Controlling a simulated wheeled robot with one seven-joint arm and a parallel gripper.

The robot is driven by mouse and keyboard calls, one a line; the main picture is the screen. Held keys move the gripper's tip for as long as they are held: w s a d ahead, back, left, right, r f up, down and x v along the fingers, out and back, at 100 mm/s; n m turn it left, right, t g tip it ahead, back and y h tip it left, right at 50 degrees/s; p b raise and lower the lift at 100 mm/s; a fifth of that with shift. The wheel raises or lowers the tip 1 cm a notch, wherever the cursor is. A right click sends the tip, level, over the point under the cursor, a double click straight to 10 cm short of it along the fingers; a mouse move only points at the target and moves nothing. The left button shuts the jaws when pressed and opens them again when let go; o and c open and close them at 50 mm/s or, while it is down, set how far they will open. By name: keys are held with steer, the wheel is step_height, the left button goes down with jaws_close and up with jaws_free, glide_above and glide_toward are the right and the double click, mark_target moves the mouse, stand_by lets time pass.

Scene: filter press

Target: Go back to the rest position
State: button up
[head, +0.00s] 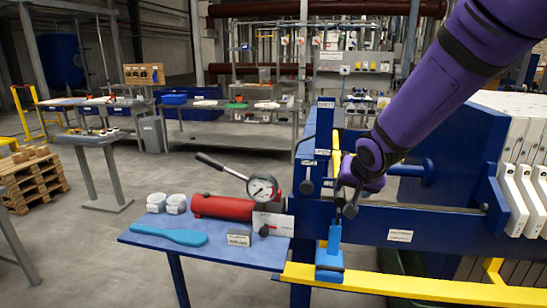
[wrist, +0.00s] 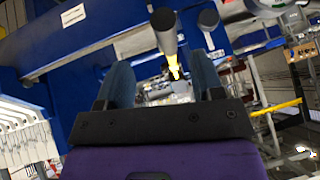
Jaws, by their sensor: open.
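My gripper (wrist: 163,66) is open in the wrist view, with its two blue-grey fingers apart. A dark round-ended lever (wrist: 166,35) shows beyond and between the fingertips; I cannot tell whether it touches them, and no grip on it shows. In the head view my gripper (head: 350,197) is at the end of my purple arm, in front of the blue press frame. It is above and right of a light-blue block (head: 329,262). The fingers are small and partly hidden there.
A yellow rail (head: 400,285) runs below. White press plates (head: 520,190) stand right. Open floor lies left.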

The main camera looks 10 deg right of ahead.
steer(key=s+d+r+n, duration=0.1)
steer(key=s+r, duration=0.3)
steer(key=s, duration=0.5)
steer(key=s+d+r+n+g, duration=0.1)
steer(key=s+r, duration=0.3)
steer(key=s, duration=0.5)
steer(key=s+d+r+n+g, duration=0.1)
steer(key=s+r, duration=0.3)
steer(key=s, duration=0.5)
steer(key=shift+s+d+r+n, duration=0.3)
steer(key=shift+d+n, duration=0.25)
steer(key=shift+n, duration=0.15)
steer(key=shift+w+d, duration=0.1)
steer(key=shift+d, duration=0.05)
